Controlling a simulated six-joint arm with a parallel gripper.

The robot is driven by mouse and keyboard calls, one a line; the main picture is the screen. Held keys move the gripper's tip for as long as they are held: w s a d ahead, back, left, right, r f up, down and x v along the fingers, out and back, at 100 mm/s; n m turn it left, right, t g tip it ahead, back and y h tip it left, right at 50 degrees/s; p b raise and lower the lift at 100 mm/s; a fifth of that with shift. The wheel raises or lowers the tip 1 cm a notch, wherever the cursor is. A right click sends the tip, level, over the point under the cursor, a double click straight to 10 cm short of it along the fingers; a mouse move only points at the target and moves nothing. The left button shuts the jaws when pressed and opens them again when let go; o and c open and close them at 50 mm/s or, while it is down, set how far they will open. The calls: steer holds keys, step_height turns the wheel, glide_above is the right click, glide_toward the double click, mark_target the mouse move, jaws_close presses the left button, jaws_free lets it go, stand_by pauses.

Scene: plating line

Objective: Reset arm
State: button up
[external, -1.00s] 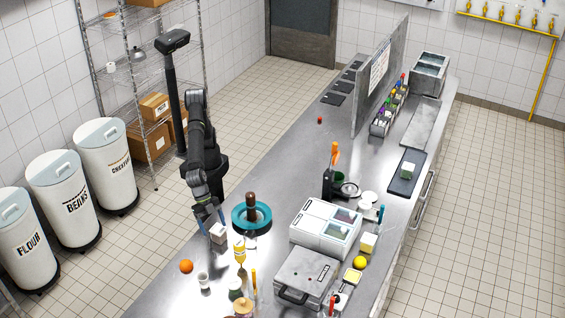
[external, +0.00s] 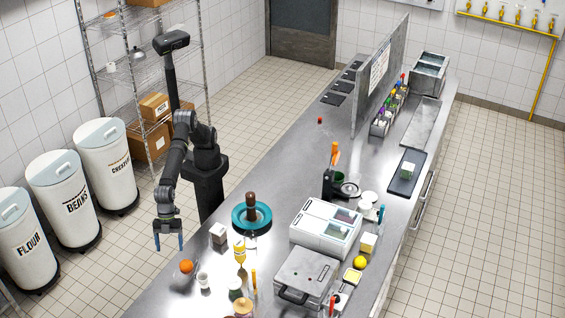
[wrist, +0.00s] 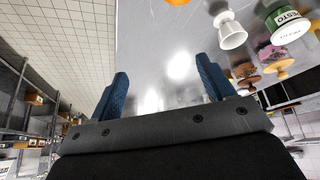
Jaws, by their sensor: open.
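My gripper (external: 169,243) is open and empty, with its two blue fingers pointing down. In the external view it hangs over the left edge of the steel counter (external: 160,296), in front of my base. In the wrist view the fingers of my gripper (wrist: 165,90) are spread wide with nothing between them. The small grey-white box (external: 218,234) stands on the counter to the right of my gripper, apart from it. An orange (external: 186,267) lies on the counter just right of and below the fingers in the external view.
White bins (external: 66,190) and a wire shelf (external: 140,60) stand left. Floor between bins and counter is clear.

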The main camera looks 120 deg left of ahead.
steer(key=s+d+m+g+h, duration=0.1)
steer(key=s+d+m, duration=0.3)
steer(key=s+d, duration=0.35)
steer(key=shift+g, duration=0.3)
steer(key=shift+w+d+f, duration=0.2)
steer(key=shift+w+f, duration=0.35)
steer(key=shift+w, duration=0.25)
steer(key=shift+w+d+f, duration=0.15)
steer(key=shift+w+f, duration=0.45)
steer(key=shift+w, duration=0.2)
steer(key=shift+w+d+f, duration=0.2)
steer(key=shift+w+f, duration=0.35)
steer(key=shift+w, duration=0.25)
steer(key=s+r, duration=0.3)
steer(key=s, duration=0.2)
steer(key=w+a+n+t+y, duration=0.1)
steer(key=w+a+n, duration=0.4)
steer(key=w+a, duration=0.5)
steer(key=shift+a+r+t, duration=0.25)
steer(key=shift+a+t, duration=0.35)
steer(key=shift+a, duration=0.4)
